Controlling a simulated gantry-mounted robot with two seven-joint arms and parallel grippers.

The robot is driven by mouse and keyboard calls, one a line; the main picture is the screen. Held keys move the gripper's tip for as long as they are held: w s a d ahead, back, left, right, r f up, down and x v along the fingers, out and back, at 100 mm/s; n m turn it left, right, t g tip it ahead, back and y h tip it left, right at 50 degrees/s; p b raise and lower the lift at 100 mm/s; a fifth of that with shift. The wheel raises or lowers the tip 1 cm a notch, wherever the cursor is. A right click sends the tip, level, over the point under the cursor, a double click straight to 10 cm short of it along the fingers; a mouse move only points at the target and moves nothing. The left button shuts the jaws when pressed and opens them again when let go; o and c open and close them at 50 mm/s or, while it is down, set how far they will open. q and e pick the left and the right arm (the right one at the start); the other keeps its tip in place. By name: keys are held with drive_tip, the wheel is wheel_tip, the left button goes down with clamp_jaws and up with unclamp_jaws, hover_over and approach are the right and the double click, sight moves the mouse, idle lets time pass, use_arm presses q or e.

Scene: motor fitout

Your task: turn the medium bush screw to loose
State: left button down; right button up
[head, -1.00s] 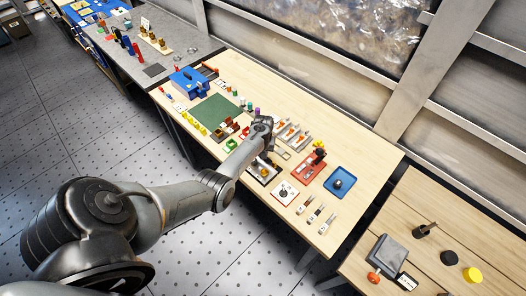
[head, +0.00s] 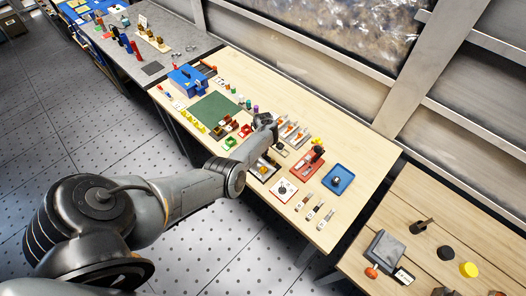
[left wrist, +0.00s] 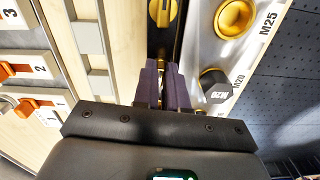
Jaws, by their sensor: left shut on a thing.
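My left gripper (left wrist: 163,84) has its purple-grey fingers shut over a dark strip in the left wrist view. What they grip is hidden between them; by its place beside the M20 bush, it looks like the medium bush screw. The dark hexagonal M20 bush (left wrist: 214,87) sits just right of the fingers on a white plate (left wrist: 240,58). A slotted brass screw (left wrist: 163,11) shows farther up the strip, beside the brass M25 bush (left wrist: 235,18). In the head view, the bush unit (head: 263,168) is partly covered by my left arm, and the fingertips cannot be made out. My right gripper is not in view.
Numbered orange switches (left wrist: 38,104) stand left of the gripper. In the head view, a red block (head: 307,163), blue tray (head: 338,181) and white card (head: 284,190) lie to the right on the wooden table. A green mat (head: 214,108) lies to the left.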

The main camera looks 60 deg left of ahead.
use_arm(q)
drive_tip(key=shift+n, duration=0.6)
drive_tip(key=c, duration=1.2)
unclamp_jaws()
drive_tip(key=shift+r, duration=0.1)
